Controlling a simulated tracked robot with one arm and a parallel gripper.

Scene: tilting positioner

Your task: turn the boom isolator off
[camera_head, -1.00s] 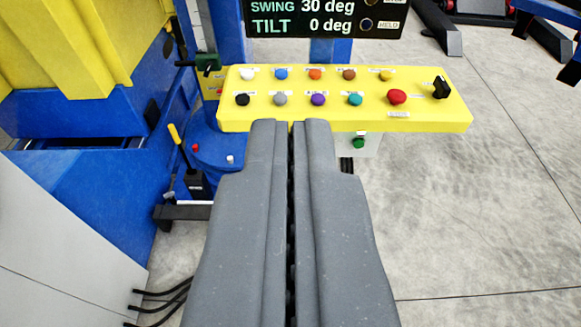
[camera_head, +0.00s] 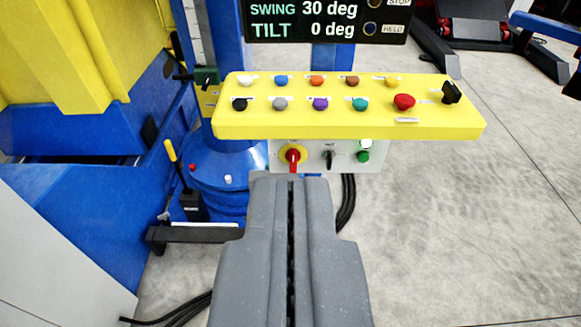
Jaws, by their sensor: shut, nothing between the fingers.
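My gripper (camera_head: 289,182) is shut and empty, pointing forward at the bottom middle of the view. Its tips appear just below a light grey box under the yellow panel; the gap in depth is hard to judge. On that box is a red rotary handle (camera_head: 293,157) on a yellow disc, its grip pointing about straight down. Beside it are a small black selector (camera_head: 329,156) and a green button (camera_head: 363,156). A black switch (camera_head: 452,92) sits at the right end of the yellow panel (camera_head: 300,128). I cannot read which control is labelled boom isolator.
The yellow panel overhangs the box and carries several coloured buttons, with a red mushroom button (camera_head: 404,102) at right. A display (camera_head: 325,20) above reads swing 30 deg, tilt 0 deg. A lever (camera_head: 174,158) stands left.

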